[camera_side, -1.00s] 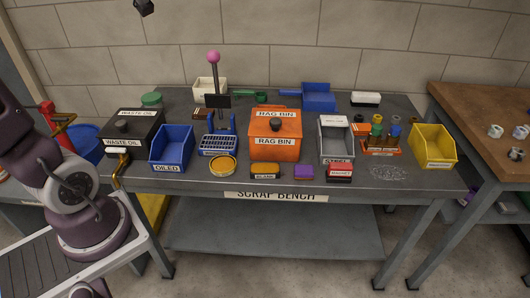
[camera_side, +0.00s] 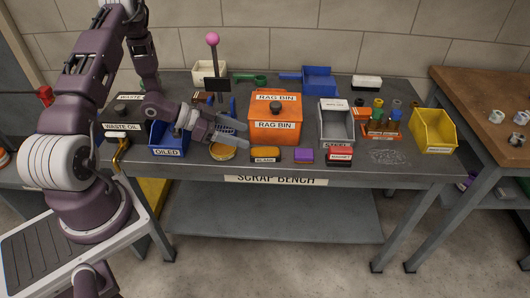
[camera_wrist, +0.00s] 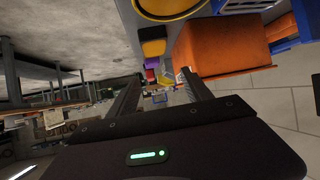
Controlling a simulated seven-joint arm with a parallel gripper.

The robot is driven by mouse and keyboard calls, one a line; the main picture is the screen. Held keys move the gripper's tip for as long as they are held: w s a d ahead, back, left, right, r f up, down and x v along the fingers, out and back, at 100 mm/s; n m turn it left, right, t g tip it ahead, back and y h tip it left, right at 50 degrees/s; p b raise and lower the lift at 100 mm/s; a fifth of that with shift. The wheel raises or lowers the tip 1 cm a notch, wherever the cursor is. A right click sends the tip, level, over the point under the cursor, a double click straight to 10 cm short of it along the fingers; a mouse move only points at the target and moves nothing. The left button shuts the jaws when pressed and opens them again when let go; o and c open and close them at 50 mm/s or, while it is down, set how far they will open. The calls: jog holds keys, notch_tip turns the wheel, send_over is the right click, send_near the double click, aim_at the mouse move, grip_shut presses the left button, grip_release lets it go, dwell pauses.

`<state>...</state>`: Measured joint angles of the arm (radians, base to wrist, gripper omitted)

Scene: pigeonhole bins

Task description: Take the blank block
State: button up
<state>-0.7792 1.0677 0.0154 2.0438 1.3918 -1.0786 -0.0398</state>
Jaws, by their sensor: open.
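A small yellow-orange block (camera_side: 265,153) sits at the front of the bench, with a label too small to read surely. It also shows in the wrist view (camera_wrist: 152,33). A purple block (camera_side: 304,155) with no label I can make out and a red-and-white labelled block (camera_side: 340,156) sit to its right. I cannot tell surely which is the blank block. My gripper (camera_side: 244,132) is open and empty, above the bench left of the orange rag bin, its fingers pointing right. Its fingers also show in the wrist view (camera_wrist: 162,78).
The orange rag bin (camera_side: 275,112) stands right by my fingertips. A round yellow tin (camera_side: 222,153) is below my gripper. A grey bin (camera_side: 336,125), a bottle rack and a yellow bin (camera_side: 433,131) stand right.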

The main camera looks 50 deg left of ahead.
aim_at(265, 152)
notch_tip(265, 152, down, 4)
jog(key=shift+w+d+r, duration=0.1)
jog(key=shift+r, duration=0.05)
jog(key=x, duration=0.7)
jog(key=shift+d, duration=0.1)
jog(key=shift+r, duration=0.1)
grip_shut()
